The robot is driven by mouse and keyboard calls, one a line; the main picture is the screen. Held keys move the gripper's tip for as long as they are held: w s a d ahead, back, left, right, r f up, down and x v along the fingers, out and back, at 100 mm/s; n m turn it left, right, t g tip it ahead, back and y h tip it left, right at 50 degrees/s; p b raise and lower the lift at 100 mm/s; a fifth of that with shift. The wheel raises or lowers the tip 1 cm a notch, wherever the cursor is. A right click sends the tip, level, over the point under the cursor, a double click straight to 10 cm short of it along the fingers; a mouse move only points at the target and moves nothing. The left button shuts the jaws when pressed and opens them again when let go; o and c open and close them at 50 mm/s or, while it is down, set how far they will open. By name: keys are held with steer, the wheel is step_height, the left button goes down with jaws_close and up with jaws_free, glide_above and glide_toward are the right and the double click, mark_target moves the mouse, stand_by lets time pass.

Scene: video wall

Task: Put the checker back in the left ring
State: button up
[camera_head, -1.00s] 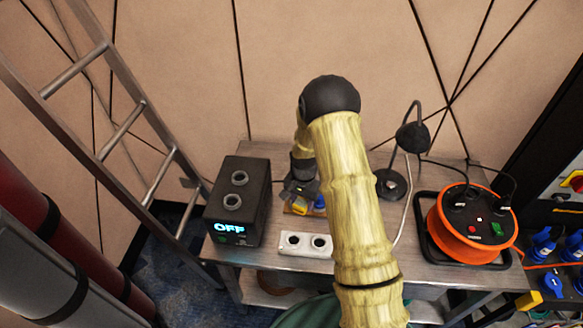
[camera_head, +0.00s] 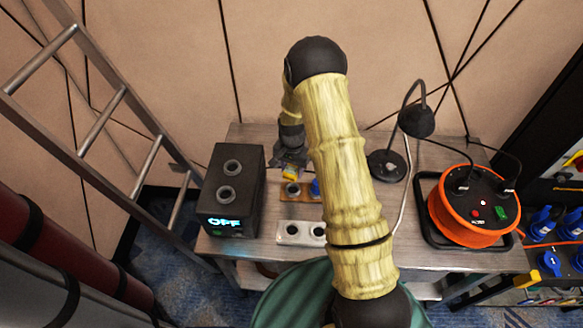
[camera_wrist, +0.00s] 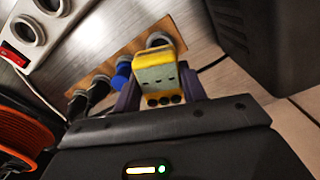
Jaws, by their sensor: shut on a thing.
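My gripper (camera_head: 289,163) is shut on the yellow checker (camera_wrist: 158,76), which also shows in the head view (camera_head: 291,172). The checker has a grey face and several dark holes at its near end in the wrist view. It hangs apart from the brown wooden board (camera_head: 298,198), at the board's back left. The board's left ring (camera_head: 292,189) is uncovered and looks empty; in the wrist view the ring (camera_wrist: 158,39) is just beyond the checker. A blue plug (camera_head: 315,187) stands in the board beside it. The board's right part is hidden by my arm in the head view.
A black box (camera_head: 235,190) with two rings on top and an OFF display stands left. A white socket strip (camera_head: 300,234) lies in front of the board. A lamp (camera_head: 386,166) and an orange cable reel (camera_head: 474,208) stand right. A ladder (camera_head: 110,110) leans at left.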

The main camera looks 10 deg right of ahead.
steer(key=shift+d+f+b, duration=0.1)
steer(key=shift+f+b, duration=1.85)
steer(key=shift+f, duration=1.15)
steer(key=shift+f, duration=0.15)
steer(key=shift+f+b, duration=0.75)
steer(key=shift+f, duration=0.15)
steer(key=o, duration=1.6)
steer(key=shift+r, duration=0.1)
